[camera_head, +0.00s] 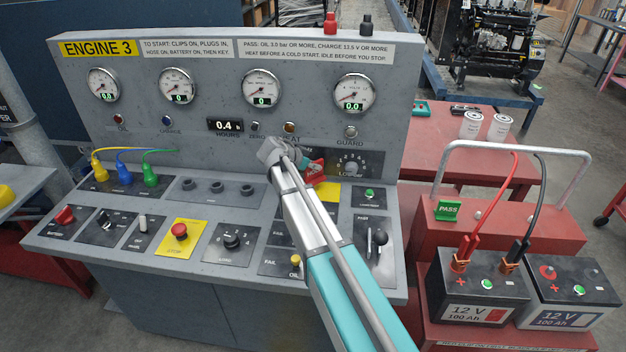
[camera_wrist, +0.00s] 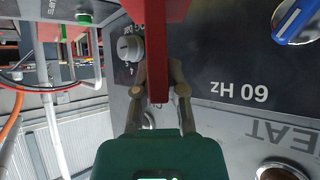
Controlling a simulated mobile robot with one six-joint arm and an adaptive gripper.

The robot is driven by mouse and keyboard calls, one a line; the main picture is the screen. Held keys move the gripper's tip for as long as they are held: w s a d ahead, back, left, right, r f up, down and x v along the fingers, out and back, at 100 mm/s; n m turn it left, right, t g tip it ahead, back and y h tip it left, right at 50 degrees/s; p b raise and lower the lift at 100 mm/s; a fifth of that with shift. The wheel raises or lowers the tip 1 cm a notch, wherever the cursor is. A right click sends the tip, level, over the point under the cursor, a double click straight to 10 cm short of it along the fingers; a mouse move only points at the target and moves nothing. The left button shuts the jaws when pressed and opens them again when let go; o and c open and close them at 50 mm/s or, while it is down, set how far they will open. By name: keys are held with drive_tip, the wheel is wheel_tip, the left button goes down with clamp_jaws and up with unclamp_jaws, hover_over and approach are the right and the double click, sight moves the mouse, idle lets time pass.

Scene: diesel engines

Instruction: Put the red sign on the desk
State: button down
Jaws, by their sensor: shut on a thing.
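My gripper (camera_head: 302,166) is in front of the Engine 3 console, below the gauges. It is shut on a red piece, taken to be the red sign (camera_head: 315,174). In the wrist view the red sign (camera_wrist: 158,60) stands edge-on between the fingers (camera_wrist: 158,92), with a wider red part at the top. Its face and lettering cannot be read. The sloped grey desk (camera_head: 130,262) of the console lies below my gripper, and my arm covers part of its right half.
The desk carries switches, knobs, a red stop button (camera_head: 180,231) and coloured plugs (camera_head: 124,174). A green PASS sign (camera_head: 448,210) stands on the red battery stand (camera_head: 545,218) at right. Two batteries (camera_head: 470,290) sit there. A red table (camera_head: 480,140) with white cans is behind.

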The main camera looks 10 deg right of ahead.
sight(312, 173)
drive_tip(key=shift+w+a+f, duration=0.1)
drive_tip(key=shift+w+f, duration=0.05)
drive_tip(key=shift+f, duration=0.1)
drive_tip(key=shift+w+a+f+b, duration=0.15)
drive_tip(key=shift+w+f+b, duration=0.3)
drive_tip(key=shift+f+b, duration=1.5)
drive_tip(key=shift+b, duration=0.1)
drive_tip(key=shift+s+f, duration=0.1)
drive_tip(key=shift+f, duration=0.1)
drive_tip(key=c, duration=0.7)
unclamp_jaws()
drive_tip(key=shift+r, duration=0.1)
drive_tip(key=shift+r, duration=0.2)
